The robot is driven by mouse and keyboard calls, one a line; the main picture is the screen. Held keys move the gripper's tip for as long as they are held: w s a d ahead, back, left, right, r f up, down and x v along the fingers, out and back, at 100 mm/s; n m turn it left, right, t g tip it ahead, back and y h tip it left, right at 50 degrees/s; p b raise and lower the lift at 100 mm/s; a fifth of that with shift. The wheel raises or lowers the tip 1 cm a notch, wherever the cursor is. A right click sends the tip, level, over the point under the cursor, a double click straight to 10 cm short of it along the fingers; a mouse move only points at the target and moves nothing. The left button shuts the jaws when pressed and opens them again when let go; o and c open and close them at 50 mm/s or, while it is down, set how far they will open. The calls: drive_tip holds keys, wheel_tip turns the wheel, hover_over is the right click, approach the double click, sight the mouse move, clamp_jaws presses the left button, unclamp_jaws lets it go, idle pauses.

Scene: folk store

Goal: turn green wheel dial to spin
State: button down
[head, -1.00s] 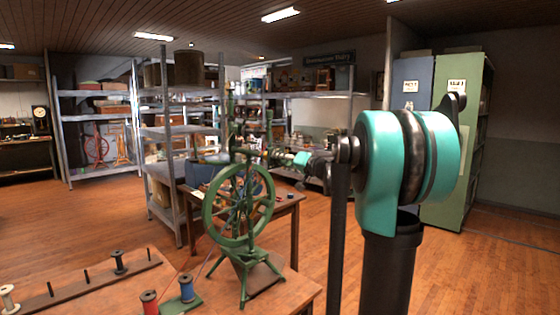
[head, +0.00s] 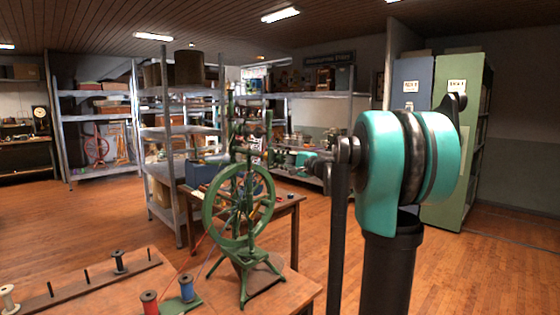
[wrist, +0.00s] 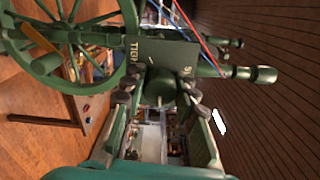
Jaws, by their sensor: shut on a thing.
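A green spinning wheel (head: 238,208) stands upright on the wooden table, left of my arm. In the wrist view its spoked wheel (wrist: 75,45) fills the upper left. A dark green plate (wrist: 162,54) with cut-off lettering, "TIGH" and "S", lies above a round green dial (wrist: 158,90). My gripper (wrist: 160,86) is shut on this dial, with a dark finger pad at each side. The dial's pointer and exact setting cannot be made out. In the head view the grip is too small and cluttered to read.
The table (head: 290,288) also holds a spool rack (head: 80,284), a red spool (head: 150,302) and a blue spool (head: 187,288). Red and blue threads (wrist: 198,38) run close by my gripper. A second table (head: 284,207) and metal shelves stand behind.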

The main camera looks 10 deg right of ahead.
drive_tip(key=m, duration=0.7)
idle(0.6)
drive_tip(key=c, duration=1.2)
unclamp_jaws()
drive_tip(key=shift+o, duration=0.2)
drive_tip(key=v, duration=1.2)
